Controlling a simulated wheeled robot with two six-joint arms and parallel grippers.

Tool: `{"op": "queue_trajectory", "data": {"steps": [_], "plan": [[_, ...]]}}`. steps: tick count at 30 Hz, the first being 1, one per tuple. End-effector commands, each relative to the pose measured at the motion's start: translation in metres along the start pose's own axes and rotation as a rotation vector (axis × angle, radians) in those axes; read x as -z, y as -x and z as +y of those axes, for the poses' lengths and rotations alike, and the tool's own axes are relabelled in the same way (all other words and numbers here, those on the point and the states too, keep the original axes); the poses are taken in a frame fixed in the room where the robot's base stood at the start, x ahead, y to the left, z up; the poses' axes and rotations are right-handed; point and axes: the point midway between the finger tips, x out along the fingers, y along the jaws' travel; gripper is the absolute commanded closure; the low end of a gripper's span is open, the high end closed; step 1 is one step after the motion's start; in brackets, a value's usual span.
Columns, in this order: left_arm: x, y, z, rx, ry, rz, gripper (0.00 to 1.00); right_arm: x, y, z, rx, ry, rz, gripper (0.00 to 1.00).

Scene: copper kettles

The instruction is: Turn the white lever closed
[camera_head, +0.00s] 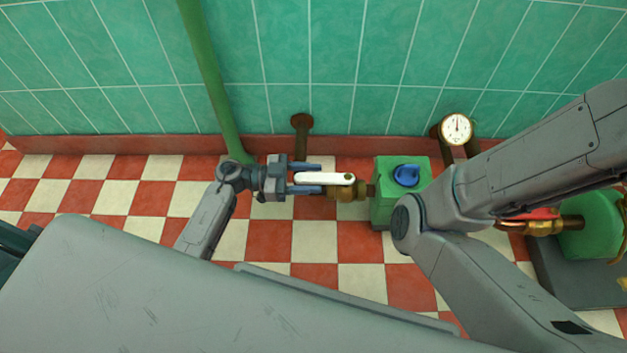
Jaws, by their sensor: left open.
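The white lever (333,179) lies sideways in the picture, along a brass valve body (349,194). Its right end sits on the valve and its free end points left, toward my left gripper. My left gripper (318,178) is open. Its two blue-grey fingers lie on either side of the lever's free end, one above and one below in the picture. I cannot tell whether either finger touches the lever. My right arm reaches in from the right, but its gripper is not in view.
A green box with a blue knob (406,175) stands right of the valve. A round gauge (456,129) and a brown pipe (301,131) are near the tiled wall. A green pipe (208,80) rises at left. Green machinery with brass fittings (545,228) stands at right.

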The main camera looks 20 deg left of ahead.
Motion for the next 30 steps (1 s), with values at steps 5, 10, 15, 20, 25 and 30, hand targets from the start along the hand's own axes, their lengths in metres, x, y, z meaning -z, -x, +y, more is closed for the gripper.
{"op": "queue_trajectory", "data": {"steps": [5, 10, 15, 20, 25, 30], "plan": [[0.0001, -0.0102, -0.0004, 0.001, 0.0, 0.0, 0.53, 0.0006, 0.0044, 0.0013, 0.0, 0.001, -0.009, 0.64], [0.0009, -0.0109, -0.0004, 0.001, 0.0, 0.0, 0.53, 0.0003, 0.0039, 0.0011, 0.0, 0.001, -0.01, 0.64], [0.0008, -0.0107, -0.0003, 0.001, 0.0, 0.0, 0.7, 0.0004, 0.0039, 0.0011, 0.0, 0.001, -0.01, 0.64], [0.0007, -0.0105, -0.0002, 0.001, 0.0, 0.0, 1.0, 0.0005, 0.004, 0.0011, 0.0, 0.001, -0.009, 0.64], [0.0009, -0.0105, 0.0, 0.002, 0.0, 0.0, 1.0, 0.0003, 0.0033, 0.0009, 0.0, 0.001, -0.008, 0.64], [0.0029, -0.0105, 0.0023, 0.021, 0.003, 0.0, 1.0, -0.0027, -0.004, -0.0012, 0.0, 0.001, -0.002, 0.64]]}}
